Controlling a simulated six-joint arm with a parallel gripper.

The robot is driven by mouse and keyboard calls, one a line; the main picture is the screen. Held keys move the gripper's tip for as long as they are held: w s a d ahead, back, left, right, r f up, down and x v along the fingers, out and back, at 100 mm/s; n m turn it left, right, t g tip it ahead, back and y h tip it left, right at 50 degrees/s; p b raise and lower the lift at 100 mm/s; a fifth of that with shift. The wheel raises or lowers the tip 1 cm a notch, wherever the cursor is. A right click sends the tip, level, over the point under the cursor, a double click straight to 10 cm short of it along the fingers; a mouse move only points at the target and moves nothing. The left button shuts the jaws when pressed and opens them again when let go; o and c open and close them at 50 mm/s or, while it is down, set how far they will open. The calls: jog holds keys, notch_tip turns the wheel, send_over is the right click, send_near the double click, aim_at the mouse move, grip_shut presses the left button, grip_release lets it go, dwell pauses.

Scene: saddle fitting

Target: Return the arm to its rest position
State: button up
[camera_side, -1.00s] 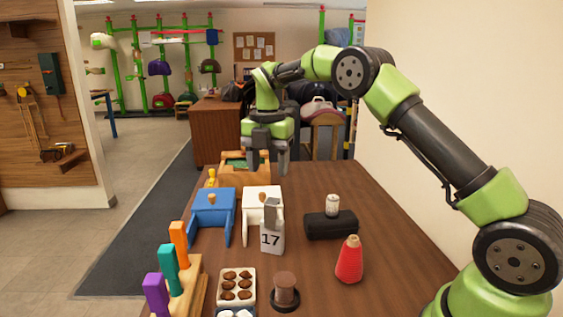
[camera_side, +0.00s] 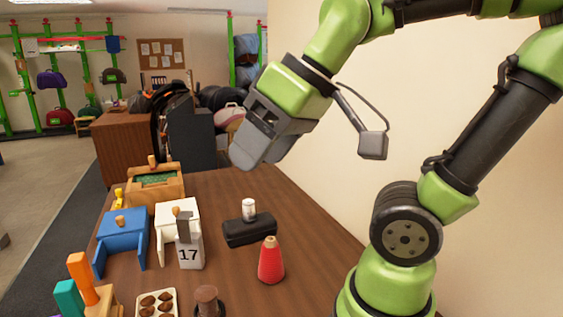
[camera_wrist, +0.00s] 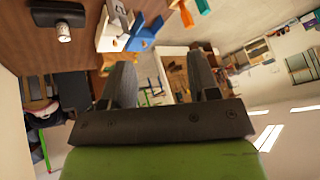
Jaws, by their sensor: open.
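My gripper (camera_side: 262,150) is raised over the back right of the table in the side view, tilted down to the left, apart from every object. In the wrist view my gripper (camera_wrist: 160,85) shows its two dark fingers spread with nothing between them. My arm is folded back near its base at the right. The fingertips are hard to separate in the side view.
The back right table is clear.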

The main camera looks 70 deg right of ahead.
jog(key=s+m, duration=0.1)
jog(key=f+m, duration=0.1)
jog(key=s, duration=0.1)
jog(key=shift+s+a+f+m+t, duration=0.2)
jog(key=shift+s+f+m+t, duration=0.1)
jog(key=shift+s+m, duration=0.1)
dwell(0.8)
